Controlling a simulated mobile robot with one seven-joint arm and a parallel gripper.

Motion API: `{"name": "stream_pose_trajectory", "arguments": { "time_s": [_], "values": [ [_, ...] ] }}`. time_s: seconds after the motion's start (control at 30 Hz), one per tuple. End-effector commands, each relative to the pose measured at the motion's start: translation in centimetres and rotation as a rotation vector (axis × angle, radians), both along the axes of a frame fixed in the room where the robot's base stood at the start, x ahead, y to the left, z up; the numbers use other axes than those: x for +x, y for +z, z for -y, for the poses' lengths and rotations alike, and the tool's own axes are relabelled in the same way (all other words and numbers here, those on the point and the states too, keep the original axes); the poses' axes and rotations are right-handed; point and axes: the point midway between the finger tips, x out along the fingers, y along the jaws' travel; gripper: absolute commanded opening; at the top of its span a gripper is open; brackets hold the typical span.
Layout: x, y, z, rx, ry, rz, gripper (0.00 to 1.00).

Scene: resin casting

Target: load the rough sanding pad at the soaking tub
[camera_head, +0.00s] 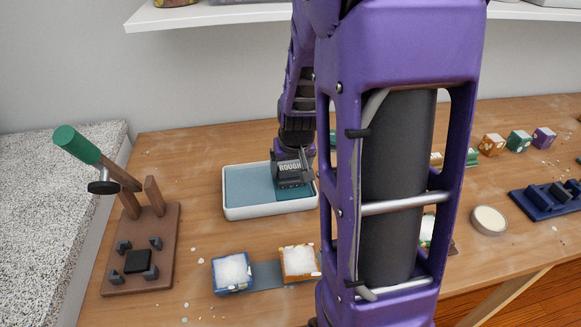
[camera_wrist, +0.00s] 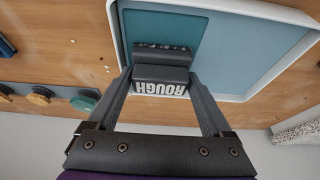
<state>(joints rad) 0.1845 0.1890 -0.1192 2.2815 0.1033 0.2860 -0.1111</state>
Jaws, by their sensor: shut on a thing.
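The rough sanding pad (camera_head: 290,170) is a dark grey block with the word ROUGH on its side. It also shows in the wrist view (camera_wrist: 161,74), between my fingers. My gripper (camera_wrist: 160,80) is shut on the pad. The soaking tub (camera_head: 240,211) is a white shallow tray with a blue-grey inside. The pad is at the tub's right end, over a darker teal patch (camera_wrist: 140,27). I cannot tell whether the pad's underside touches this patch. My purple arm hides the tub's far right edge in the head view.
A brown press (camera_head: 167,235) with a green-handled lever stands at the left. Blue (camera_head: 231,288) and orange (camera_head: 299,278) blocks with white tops sit in front of the tub. A round cream dish (camera_head: 489,220) and a navy rack (camera_head: 546,201) are at the right. A shelf (camera_head: 220,14) hangs above.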

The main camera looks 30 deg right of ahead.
Motion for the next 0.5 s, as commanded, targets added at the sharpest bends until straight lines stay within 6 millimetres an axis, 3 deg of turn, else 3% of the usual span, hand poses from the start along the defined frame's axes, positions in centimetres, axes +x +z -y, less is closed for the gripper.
{"name": "stream_pose_trajectory", "arguments": {
  "time_s": [0.5],
  "values": [
    [0.2, 4.7, 0.0, -0.002, 0.000, 0.006, 0.40]
  ]
}}
